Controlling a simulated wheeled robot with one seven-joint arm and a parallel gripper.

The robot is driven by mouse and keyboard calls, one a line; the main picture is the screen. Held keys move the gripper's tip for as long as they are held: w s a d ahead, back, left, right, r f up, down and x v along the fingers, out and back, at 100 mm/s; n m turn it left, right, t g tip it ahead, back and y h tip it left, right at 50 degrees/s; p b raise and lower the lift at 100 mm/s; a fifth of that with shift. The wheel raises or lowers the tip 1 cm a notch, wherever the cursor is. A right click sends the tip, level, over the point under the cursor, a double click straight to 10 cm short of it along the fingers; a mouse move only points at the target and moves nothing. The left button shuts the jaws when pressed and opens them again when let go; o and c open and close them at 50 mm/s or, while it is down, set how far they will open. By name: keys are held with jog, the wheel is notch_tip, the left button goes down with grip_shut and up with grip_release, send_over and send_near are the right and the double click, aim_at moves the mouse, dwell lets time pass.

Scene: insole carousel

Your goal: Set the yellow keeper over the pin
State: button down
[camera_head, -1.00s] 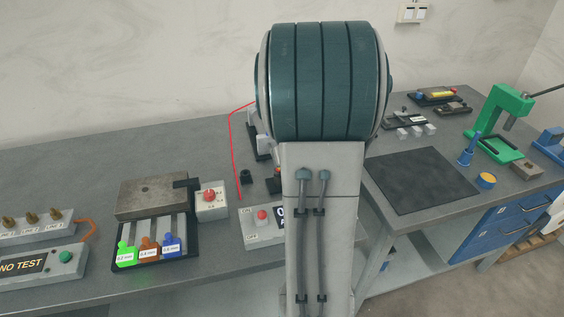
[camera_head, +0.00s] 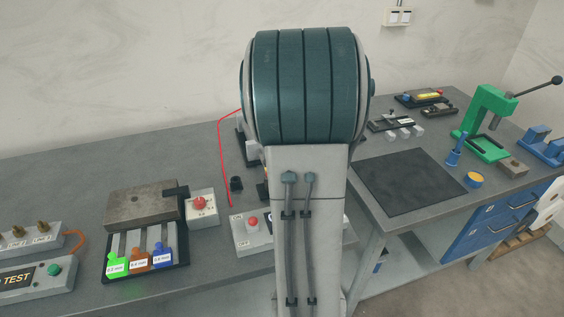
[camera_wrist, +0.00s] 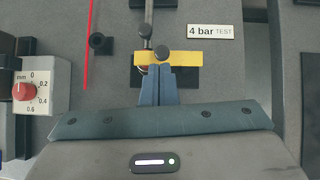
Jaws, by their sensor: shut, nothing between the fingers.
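In the wrist view, the yellow keeper (camera_wrist: 190,58) is a flat bar lying crosswise just ahead of my fingertips. A dark round knob, possibly the pin's head, (camera_wrist: 162,52) shows at the keeper's middle, at the end of a grey rod. I cannot tell whether the keeper is around it or only beside it. My gripper (camera_wrist: 158,70) is shut and empty, its tips right at the keeper's near edge; whether they touch is unclear. The head view hides the keeper and gripper behind my arm.
A "4 bar TEST" plate (camera_wrist: 211,31) lies right of the keeper. A black post (camera_wrist: 100,42) and a red line (camera_wrist: 88,50) are to the left, with a red-knob dial box (camera_wrist: 45,88) farther left. A dark mat (camera_head: 405,183) on the right bench is clear.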

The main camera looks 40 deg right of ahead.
jog(key=s+a+r+p, duration=0.6)
jog(key=r, duration=0.2)
jog(key=shift+s+a+r, duration=0.25)
jog(key=shift+s+a, duration=0.1)
jog(key=shift+a, duration=0.05)
jog(key=s+a+r+n+y, duration=0.1)
jog(key=a+r+n+y, duration=0.15)
jog(key=a+n, duration=0.65)
jog(key=s+a+r+n+y, duration=0.25)
jog(key=a+n, duration=0.45)
jog(key=n, duration=0.5)
jog(key=s+a+r+n+g+h, duration=0.1)
jog(key=s+n, duration=0.3)
jog(key=n, duration=0.5)
jog(key=s+a+r+n+g+h, duration=0.1)
jog(key=s+n, duration=0.3)
jog(key=n, duration=0.4)
jog(key=shift+s+a+r+n+g+h, duration=0.35)
jog(key=shift+g+h, duration=0.25)
jog(key=shift+g, duration=0.3)
